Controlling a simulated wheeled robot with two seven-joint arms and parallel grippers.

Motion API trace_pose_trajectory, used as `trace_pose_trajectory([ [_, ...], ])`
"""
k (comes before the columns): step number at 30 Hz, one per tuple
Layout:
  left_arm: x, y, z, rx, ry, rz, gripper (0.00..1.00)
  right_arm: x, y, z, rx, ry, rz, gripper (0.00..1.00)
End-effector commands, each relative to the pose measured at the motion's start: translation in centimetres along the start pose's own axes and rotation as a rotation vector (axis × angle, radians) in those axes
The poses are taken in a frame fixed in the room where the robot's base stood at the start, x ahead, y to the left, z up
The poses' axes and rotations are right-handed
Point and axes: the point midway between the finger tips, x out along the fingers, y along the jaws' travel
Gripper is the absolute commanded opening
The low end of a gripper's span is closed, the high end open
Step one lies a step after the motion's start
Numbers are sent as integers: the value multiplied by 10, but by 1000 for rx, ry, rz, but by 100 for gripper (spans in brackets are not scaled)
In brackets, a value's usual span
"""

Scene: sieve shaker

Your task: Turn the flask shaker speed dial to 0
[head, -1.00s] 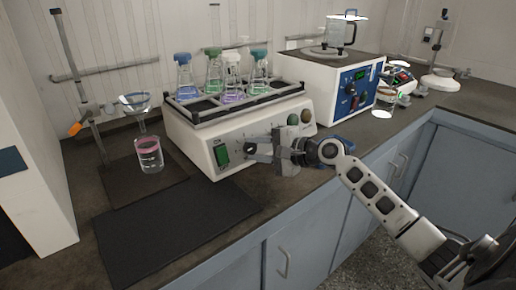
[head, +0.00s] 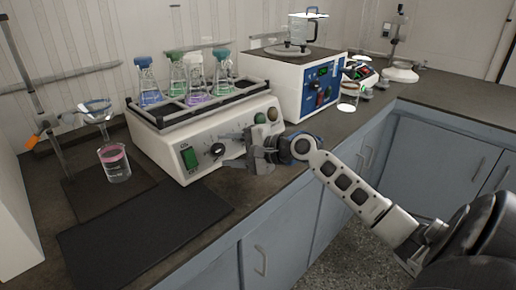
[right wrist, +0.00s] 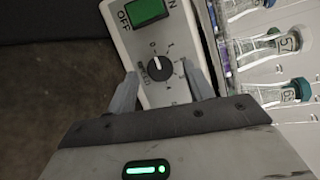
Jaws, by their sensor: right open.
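The flask shaker (head: 165,152) is a white box with flasks in a rack on top. Its black speed dial (head: 217,150) is on the front panel, right of the green switch (head: 190,158). The dial also shows in the right wrist view (right wrist: 159,69), its white line pointing up, slightly left, near what looks like the 0 mark. My right gripper (head: 234,150) is open in front of the panel. In the right wrist view its fingertips (right wrist: 158,80) lie either side of the dial, apart from its sides. Contact with the panel cannot be told. My left gripper is out of view.
A beaker with pink liquid (head: 115,165) and a stand are at the left. A dark mat (head: 145,230) lies in front of the shaker. A blue-fronted device (head: 320,88) stands close on the right. The counter's front edge runs below my right arm.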

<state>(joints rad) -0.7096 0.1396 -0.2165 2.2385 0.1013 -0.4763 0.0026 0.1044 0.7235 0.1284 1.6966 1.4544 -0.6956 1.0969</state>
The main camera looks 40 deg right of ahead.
Motion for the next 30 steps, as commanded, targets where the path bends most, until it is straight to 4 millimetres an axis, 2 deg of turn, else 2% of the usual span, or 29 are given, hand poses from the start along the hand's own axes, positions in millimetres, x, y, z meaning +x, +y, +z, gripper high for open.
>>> trace_pose_trajectory([
  [12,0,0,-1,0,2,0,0,-95,2,0,0,2,5,52],
  [18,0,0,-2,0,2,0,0,-131,0,0,0,1,1,52],
  [24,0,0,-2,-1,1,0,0,-146,0,0,-2,0,1,52],
  [30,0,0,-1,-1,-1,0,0,-147,0,0,-2,-1,1,52],
])
